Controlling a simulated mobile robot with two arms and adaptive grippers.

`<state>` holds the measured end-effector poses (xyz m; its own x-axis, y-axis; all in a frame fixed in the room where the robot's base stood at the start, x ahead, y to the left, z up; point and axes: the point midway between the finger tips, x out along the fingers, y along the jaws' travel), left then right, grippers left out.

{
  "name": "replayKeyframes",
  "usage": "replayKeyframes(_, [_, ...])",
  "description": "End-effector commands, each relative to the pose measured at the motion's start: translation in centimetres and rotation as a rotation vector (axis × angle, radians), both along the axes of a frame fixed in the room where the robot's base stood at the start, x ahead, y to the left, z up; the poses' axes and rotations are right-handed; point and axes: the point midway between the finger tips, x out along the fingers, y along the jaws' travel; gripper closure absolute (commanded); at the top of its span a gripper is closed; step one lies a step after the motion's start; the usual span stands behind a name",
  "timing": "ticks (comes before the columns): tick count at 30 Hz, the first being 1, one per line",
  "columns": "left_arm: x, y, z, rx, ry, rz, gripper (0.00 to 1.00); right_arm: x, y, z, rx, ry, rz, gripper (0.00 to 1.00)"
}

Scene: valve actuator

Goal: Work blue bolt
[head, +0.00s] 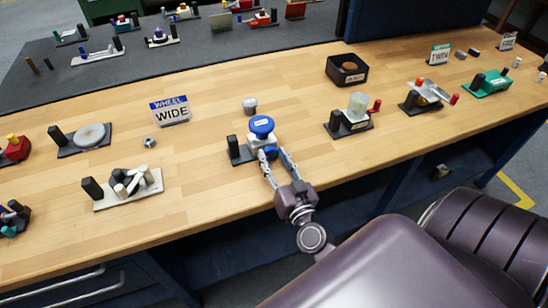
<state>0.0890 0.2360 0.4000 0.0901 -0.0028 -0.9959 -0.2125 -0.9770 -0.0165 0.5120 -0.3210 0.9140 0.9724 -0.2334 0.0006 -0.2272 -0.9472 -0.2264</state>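A round blue knob (262,126), likely the blue bolt, tops a small fixture on a dark base plate (240,152) with a black post at its left, near the middle of the bench. A smaller blue and white part shows just below the knob. My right gripper (272,153) reaches in from the front, its two fingers spread apart. Its fingertips are at the front of the fixture, just below the knob, on either side of the lower part. Whether they touch it I cannot tell. My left gripper is not in view.
A grey cylinder (250,105) stands behind the fixture. A "WHEEL WIDE" sign (170,110) and a small nut (149,142) are to the left. Fixtures with a white cylinder (358,104) and a red-handled lever (428,93) stand to the right.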

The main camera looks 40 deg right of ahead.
Motion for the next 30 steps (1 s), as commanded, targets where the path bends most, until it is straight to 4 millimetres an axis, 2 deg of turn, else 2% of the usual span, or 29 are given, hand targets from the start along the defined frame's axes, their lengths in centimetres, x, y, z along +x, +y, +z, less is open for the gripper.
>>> replayKeyframes(3, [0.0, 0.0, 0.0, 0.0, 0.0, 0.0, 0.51, 0.0, 0.0, 0.0, -0.001, 0.0, 0.0, 0.51])
replayKeyframes(14, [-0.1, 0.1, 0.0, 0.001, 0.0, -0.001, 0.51, -0.6, 0.1, -0.1, -0.001, 0.002, 0.0, 0.51])
replayKeyframes(17, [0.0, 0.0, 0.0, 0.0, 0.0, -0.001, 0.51, -1.7, 0.4, -0.2, -0.002, 0.005, 0.002, 0.51])
replayKeyframes(30, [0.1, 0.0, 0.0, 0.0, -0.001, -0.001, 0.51, -9.6, 2.3, -0.1, -0.001, 0.004, 0.002, 0.51])
